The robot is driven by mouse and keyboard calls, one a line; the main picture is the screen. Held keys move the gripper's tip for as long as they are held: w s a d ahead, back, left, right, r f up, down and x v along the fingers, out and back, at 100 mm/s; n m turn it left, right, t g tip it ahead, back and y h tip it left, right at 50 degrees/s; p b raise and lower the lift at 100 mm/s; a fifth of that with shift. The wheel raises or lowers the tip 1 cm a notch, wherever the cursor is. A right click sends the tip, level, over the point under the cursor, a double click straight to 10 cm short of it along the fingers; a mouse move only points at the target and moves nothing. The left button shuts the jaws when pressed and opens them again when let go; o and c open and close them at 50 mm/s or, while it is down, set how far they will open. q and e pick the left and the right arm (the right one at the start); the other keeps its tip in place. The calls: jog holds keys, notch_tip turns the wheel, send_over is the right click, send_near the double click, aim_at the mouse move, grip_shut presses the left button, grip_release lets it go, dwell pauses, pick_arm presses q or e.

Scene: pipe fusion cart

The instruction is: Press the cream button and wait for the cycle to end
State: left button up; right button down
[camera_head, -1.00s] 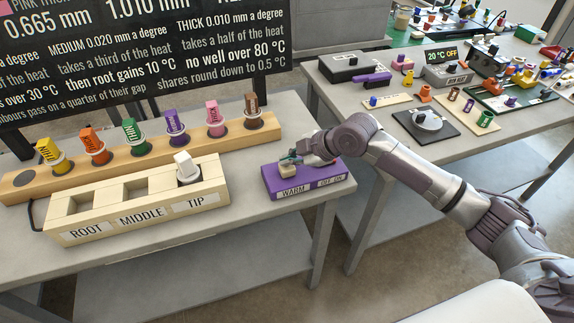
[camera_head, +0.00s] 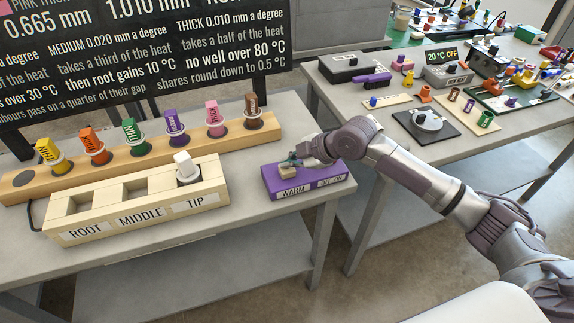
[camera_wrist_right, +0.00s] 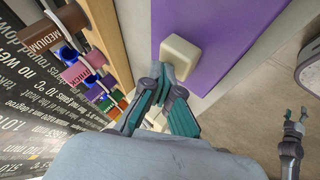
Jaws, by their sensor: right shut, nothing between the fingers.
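The cream button (camera_head: 287,172) stands on the left part of the purple box (camera_head: 335,181), above its WARM label. My right gripper (camera_head: 293,160) is over the box at the button, coming from behind it. In the right wrist view, the closed teal fingertips (camera_wrist_right: 168,75) are at the near edge of the cream button (camera_wrist_right: 181,54); I cannot tell whether they touch it. They hold nothing.
A cream block labelled ROOT, MIDDLE, TIP (camera_head: 137,222) has a white-topped piece (camera_head: 186,167) in the TIP slot. Behind it, a wooden rack (camera_head: 25,184) holds several coloured plugs. A display (camera_head: 441,56) on the other table reads 20 °C OFF.

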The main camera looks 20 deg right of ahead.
aim_at(289, 169)
jog(key=shift+r+p, duration=1)
notch_tip(289, 169, up, 5)
jog(key=p, duration=0.4)
jog(key=shift+p, duration=0.35)
dwell(3.2)
